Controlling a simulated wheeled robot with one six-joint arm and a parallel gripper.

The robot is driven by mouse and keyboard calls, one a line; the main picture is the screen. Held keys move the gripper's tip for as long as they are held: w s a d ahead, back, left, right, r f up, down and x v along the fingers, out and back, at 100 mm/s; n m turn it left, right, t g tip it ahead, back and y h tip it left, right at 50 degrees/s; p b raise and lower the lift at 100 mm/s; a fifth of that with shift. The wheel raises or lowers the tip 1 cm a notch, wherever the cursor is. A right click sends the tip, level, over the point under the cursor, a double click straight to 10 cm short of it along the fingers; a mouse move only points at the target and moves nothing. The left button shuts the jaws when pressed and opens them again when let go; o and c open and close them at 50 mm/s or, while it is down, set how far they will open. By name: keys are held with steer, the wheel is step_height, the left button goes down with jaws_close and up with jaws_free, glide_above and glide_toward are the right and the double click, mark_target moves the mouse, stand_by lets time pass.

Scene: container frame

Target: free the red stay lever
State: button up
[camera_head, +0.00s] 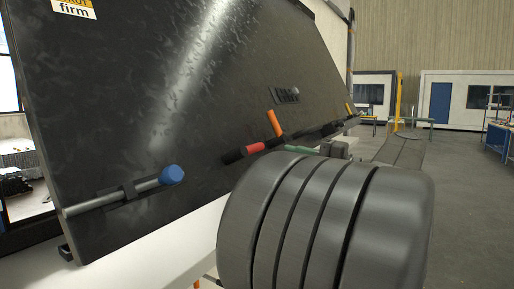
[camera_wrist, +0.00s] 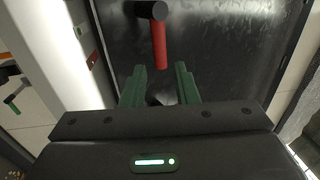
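The red stay lever (camera_wrist: 159,45) has a red grip and a black cross end. In the wrist view it points down toward the gap between my fingertips, with its lower end about level with them. In the head view the lever (camera_head: 255,148) lies low along the dark panel. My gripper (camera_wrist: 160,78) has two green fingers standing apart, one to each side of the lever's line, with no visible contact. In the head view a green part of my gripper (camera_head: 299,150) shows just right of the lever; the rest is hidden behind my arm.
The dark tilted panel (camera_head: 180,100) fills the left of the head view. A blue-knobbed bolt (camera_head: 171,174) sits at its lower left, and an orange handle (camera_head: 273,123) stands close to the lever. Open floor (camera_head: 465,200) lies to the right.

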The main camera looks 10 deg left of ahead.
mark_target(257, 150)
steer(key=p+x, duration=0.2)
steer(key=x, duration=0.9)
steer(key=shift+w+a, duration=0.1)
steer(key=shift+a, duration=0.05)
jaws_close()
